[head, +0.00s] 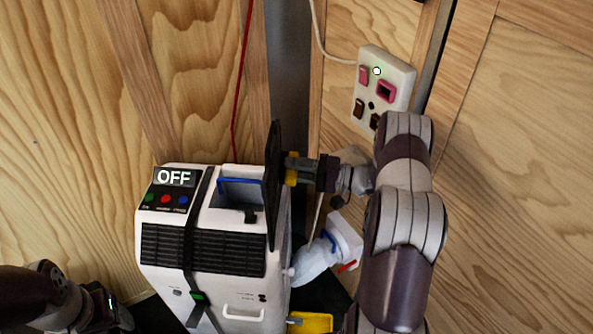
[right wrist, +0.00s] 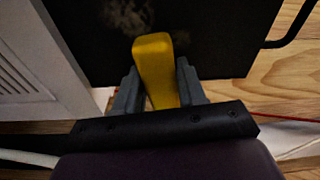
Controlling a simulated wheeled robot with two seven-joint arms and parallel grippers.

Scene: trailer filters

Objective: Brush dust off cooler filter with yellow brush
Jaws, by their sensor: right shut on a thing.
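The cooler filter (head: 273,200) is a dark panel seen nearly edge-on in the head view, upright at the right side of the white cooler (head: 230,220). In the right wrist view its black face (right wrist: 215,35) fills the top, with a greyish dust patch (right wrist: 128,14). My right gripper (head: 305,172) is shut on the yellow brush (right wrist: 155,70), close to the filter's right face; the brush's yellow also shows in the head view (head: 291,169). The bristles are hidden, so contact is unclear. My left gripper (head: 108,312) is low at the left, its fingers unclear.
The cooler's label reads OFF, and its top has an open blue-edged slot (head: 240,190). A white socket panel (head: 382,85) is on the wooden wall. A white bottle-like thing (head: 318,260) and a yellow object (head: 312,322) are low, right of the cooler.

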